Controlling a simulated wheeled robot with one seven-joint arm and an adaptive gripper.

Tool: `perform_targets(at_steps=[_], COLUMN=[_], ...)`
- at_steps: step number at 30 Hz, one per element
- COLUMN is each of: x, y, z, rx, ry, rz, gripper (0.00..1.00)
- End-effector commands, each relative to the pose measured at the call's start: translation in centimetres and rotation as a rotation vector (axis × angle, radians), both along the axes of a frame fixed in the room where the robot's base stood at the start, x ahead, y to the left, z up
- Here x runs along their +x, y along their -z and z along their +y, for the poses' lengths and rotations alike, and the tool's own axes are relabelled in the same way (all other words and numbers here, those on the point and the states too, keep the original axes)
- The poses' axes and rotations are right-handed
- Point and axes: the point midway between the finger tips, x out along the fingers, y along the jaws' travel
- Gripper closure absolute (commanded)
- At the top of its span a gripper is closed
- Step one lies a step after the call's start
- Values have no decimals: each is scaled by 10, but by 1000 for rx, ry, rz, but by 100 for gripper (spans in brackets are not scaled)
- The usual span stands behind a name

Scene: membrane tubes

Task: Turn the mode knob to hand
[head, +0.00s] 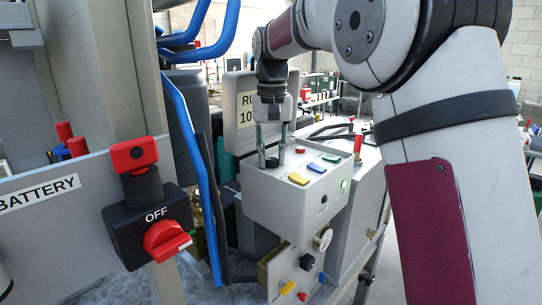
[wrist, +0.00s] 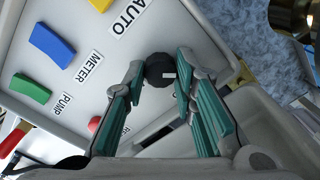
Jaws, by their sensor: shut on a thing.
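The mode knob is a small round black knob (wrist: 158,68) with a short white mark, on the grey control box (head: 268,200). In the wrist view it sits between my two fingertips. My gripper (wrist: 161,72) is shut on it, with teal pads on either side. In the head view my gripper (head: 272,158) reaches down onto the box's top left, and the fingers largely hide the knob. A label AUTO (wrist: 126,16) shows near the knob in the wrist view. I see no readable HAND label; one label near my left finger is mostly covered.
The box top also carries a yellow switch (head: 298,179), a blue switch (head: 317,167), a green switch (head: 331,158) and a red button (head: 300,150). A black battery switch with red handles (head: 168,241) and blue pipes (head: 190,150) stand to the left.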

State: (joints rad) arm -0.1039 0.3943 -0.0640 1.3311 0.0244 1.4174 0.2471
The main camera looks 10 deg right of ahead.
Motion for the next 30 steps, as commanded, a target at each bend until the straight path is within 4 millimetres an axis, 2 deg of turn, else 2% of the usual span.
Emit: perform_targets(at_steps=[18, 30], x=[0, 0], y=[0, -1], z=[0, 0], rx=[1, 0], ry=[-558, -766], rz=[-2, -3], gripper=[100, 100])
